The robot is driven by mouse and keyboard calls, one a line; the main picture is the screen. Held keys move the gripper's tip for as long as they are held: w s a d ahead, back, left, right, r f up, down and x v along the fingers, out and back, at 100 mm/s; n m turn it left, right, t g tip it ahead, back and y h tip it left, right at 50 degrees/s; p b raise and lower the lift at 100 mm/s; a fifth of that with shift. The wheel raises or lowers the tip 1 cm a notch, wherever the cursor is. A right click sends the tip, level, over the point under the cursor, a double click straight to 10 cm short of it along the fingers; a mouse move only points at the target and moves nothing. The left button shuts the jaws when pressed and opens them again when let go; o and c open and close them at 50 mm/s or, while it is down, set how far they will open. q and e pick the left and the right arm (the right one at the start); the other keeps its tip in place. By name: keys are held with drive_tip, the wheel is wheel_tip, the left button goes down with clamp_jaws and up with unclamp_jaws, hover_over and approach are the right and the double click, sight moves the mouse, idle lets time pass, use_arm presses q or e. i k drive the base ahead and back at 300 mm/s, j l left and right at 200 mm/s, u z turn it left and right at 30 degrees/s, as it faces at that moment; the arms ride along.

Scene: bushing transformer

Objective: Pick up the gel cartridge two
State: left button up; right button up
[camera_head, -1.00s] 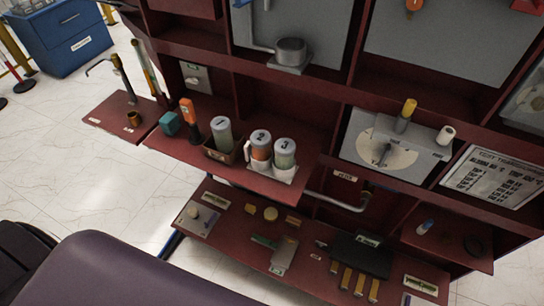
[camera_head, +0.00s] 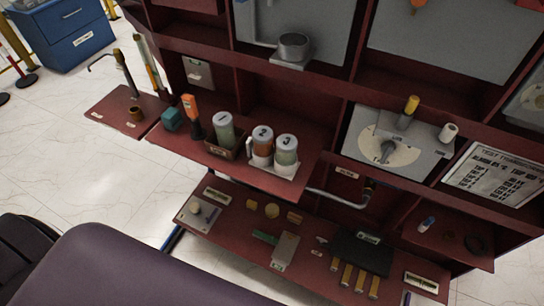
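Three numbered cartridges stand upright on the middle shelf of the dark red rack. The cartridge marked 1 (camera_head: 224,131) stands to the left in a brown box. Neither of my grippers shows in the head view.
A teal block (camera_head: 172,119) and an orange-handled tool (camera_head: 191,117) stand left of the cartridges. The lower shelf (camera_head: 230,235) holds several small parts. A gauge panel (camera_head: 390,148) is on the right. A blue cabinet (camera_head: 65,33) stands at the back left.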

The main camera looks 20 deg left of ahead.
sight(263, 135)
drive_tip(key=i+j+z, duration=0.15)
drive_tip(key=j, duration=1.2)
drive_tip(key=l, duration=0.75)
drive_tip(key=k, duration=0.05)
